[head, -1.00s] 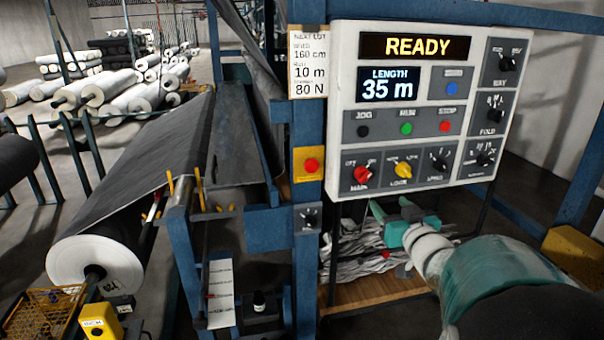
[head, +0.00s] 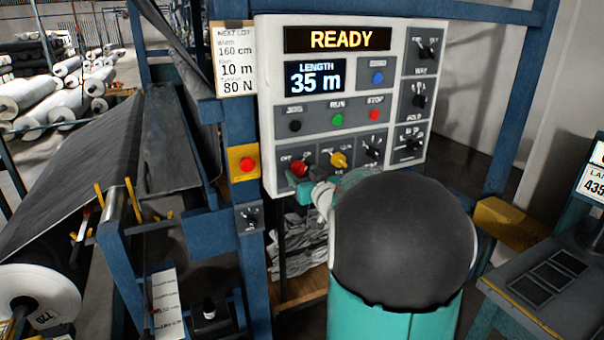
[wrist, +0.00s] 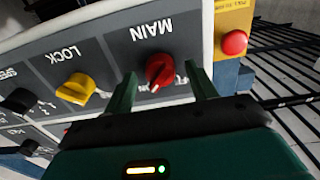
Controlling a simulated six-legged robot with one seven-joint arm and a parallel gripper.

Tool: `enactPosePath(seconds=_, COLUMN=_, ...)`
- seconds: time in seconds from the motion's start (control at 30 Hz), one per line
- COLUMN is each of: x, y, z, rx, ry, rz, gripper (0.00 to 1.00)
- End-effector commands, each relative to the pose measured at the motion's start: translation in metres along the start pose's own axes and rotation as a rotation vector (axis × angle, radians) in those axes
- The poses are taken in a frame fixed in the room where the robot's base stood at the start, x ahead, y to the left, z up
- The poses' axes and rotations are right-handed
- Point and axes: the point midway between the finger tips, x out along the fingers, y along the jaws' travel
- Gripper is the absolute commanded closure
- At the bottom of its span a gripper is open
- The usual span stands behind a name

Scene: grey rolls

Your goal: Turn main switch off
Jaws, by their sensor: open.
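The red MAIN switch (head: 299,168) is a rotary knob at the lower left of the grey-white control panel (head: 266,100). In the wrist view, which shows the panel upside down, the red knob (wrist: 160,70) sits between my two green fingers. Its pale tip points down and slightly left, toward the side of the ON label, which a finger partly hides. My gripper (wrist: 161,76) is open, one finger on each side of the knob; I cannot tell whether they touch it. In the head view my gripper (head: 303,194) is just below the knob, partly hidden by my arm.
The yellow LOCK knob (wrist: 75,88) is close beside one finger. A yellow box with a red button (head: 247,165) is left of the panel on the blue frame. Black knobs line the panel's right side. A grey table (head: 545,290) stands at lower right.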

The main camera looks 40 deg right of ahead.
Motion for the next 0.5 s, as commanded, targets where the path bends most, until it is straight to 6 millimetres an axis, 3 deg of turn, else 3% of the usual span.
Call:
enactPosePath(seconds=0.1, x=0.0089, y=-0.0004, z=0.0002, rx=0.001, ry=0.000, rz=0.000, gripper=0.43)
enactPosePath(seconds=0.37, x=0.0100, y=-0.0003, z=0.0000, rx=0.000, ry=0.000, rz=0.000, gripper=0.43)
enactPosePath(seconds=0.5, x=0.0098, y=-0.0002, z=0.0001, rx=0.000, ry=0.000, rz=0.000, gripper=0.69)
